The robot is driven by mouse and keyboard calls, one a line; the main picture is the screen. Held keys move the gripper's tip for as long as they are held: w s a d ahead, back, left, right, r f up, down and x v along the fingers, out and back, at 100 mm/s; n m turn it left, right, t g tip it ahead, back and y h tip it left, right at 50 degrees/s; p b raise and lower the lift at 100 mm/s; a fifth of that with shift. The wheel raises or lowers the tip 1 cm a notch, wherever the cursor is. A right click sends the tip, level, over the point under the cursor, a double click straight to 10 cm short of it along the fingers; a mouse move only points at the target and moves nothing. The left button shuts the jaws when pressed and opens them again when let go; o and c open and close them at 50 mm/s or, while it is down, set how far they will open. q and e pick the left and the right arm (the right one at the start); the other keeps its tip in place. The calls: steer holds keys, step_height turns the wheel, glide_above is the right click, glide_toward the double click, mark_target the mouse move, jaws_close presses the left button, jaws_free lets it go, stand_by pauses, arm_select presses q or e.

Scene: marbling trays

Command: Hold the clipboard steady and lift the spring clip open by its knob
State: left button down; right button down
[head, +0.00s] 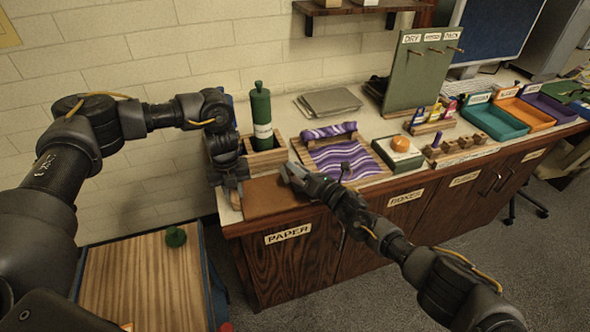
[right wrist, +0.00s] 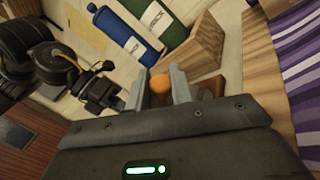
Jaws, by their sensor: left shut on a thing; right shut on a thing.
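The brown clipboard (head: 272,200) lies flat at the near left corner of the counter. My left gripper (head: 234,192) is shut on its left edge; the fingers hide that edge. My right gripper (head: 290,172) is over the clipboard's far right part. In the right wrist view, the orange ball-shaped knob (right wrist: 160,84) sits between the right fingers, which are shut on it. The spring clip itself is hidden behind my right gripper, so I cannot tell how far it is raised.
A wooden box (head: 265,163) with a green bottle (head: 261,112) stands just behind the clipboard. A tray with purple marbled paper (head: 350,158) is close on the right. Grey sheets (head: 330,101) lie behind.

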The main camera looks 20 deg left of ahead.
steer(key=shift+w+d+m, duration=0.1)
steer(key=shift+d+m, duration=0.05)
steer(key=shift+m, duration=0.15)
steer(key=c, duration=1.3)
jaws_free()
steer(key=v, duration=1.2)
steer(key=shift+f, duration=0.2)
